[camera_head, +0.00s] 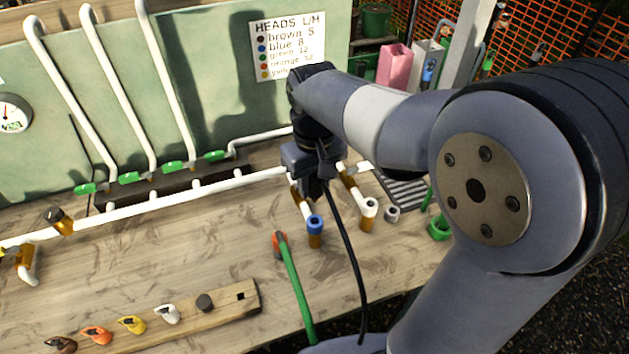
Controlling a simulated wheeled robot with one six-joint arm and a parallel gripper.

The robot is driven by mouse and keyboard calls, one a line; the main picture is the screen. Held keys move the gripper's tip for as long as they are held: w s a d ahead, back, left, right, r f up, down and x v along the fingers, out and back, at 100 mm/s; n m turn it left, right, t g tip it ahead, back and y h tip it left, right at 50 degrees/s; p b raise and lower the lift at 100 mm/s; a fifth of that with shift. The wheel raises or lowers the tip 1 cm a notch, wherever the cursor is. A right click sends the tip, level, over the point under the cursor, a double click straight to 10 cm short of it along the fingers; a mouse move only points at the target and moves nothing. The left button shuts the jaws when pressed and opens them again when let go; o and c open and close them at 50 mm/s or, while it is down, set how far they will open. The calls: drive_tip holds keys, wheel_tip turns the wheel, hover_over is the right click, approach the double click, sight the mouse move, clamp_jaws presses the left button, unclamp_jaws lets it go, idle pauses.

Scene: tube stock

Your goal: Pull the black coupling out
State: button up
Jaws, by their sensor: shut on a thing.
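My gripper (316,188) points down over the long white pipe (185,197), in the middle of the bench. It is shut on a dark piece in line with that pipe, which seems to be the black coupling. The piece is mostly hidden by the jaws and wrist, and I cannot clearly tell its edges from the fingers. The white pipe runs into the left side of the gripper. A short white pipe end (362,167) shows on its right.
A blue-topped fitting (315,230) and a white-topped fitting (369,209) stand close in front of the gripper. A green hose (292,285) and a wooden strip (235,307) with coloured pieces lie nearer. A green panel (240,60) with white pipes stands behind.

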drive_tip(key=shift+r+p, duration=2.1)
drive_tip(key=shift+r, duration=0.4)
